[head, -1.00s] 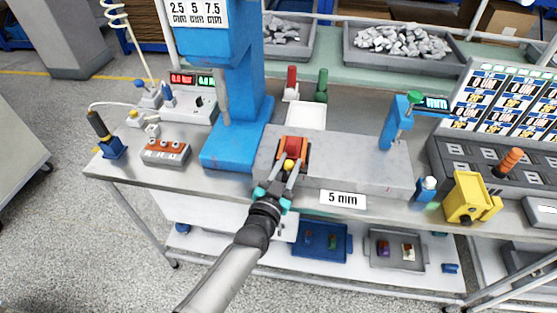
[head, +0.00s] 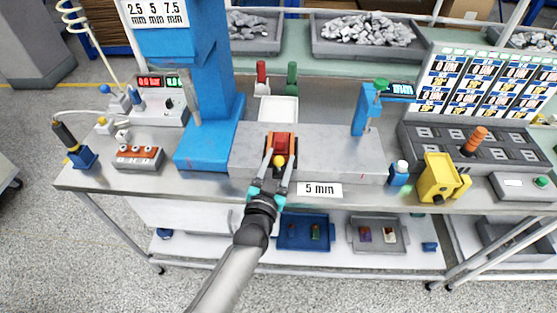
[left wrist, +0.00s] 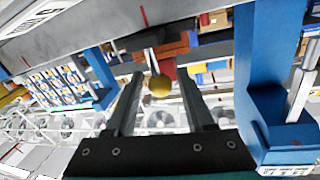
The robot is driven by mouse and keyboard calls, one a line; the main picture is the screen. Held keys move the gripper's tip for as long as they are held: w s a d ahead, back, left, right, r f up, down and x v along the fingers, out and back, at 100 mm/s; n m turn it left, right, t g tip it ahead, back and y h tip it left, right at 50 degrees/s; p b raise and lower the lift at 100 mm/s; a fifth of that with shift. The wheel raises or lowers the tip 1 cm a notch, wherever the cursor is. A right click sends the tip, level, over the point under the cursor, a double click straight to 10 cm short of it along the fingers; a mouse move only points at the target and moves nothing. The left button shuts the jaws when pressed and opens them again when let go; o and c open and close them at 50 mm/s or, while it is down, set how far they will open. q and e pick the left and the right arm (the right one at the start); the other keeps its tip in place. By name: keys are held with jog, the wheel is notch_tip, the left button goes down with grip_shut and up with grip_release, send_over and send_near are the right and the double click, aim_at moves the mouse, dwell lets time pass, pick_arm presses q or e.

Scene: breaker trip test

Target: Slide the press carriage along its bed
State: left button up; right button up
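The press carriage (head: 281,143), a red and dark block with a yellow ball knob (head: 279,160) at its front, sits on the grey bed (head: 340,150), left of the bed's middle. My left gripper (head: 278,163) reaches it from the front, fingers on either side of the knob. In the left wrist view the knob (left wrist: 160,85) is between the fingertips with a gap visible on both sides, so the gripper looks open. The blue press column (head: 213,90) stands left of the carriage. My right gripper is not in view.
A green-topped blue post (head: 368,110) stands at the bed's right end. A white tray (head: 278,109) and a red and a green lever are behind the bed. A "5 mm" label (head: 320,189) is on the front.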

pick_arm(q)
jog(key=shift+o, duration=0.5)
jog(key=shift+s+a, duration=0.15)
jog(key=shift+s, duration=0.45)
jog(key=p+v, duration=0.1)
jog(key=v, duration=1.3)
jog(key=shift+r, duration=0.1)
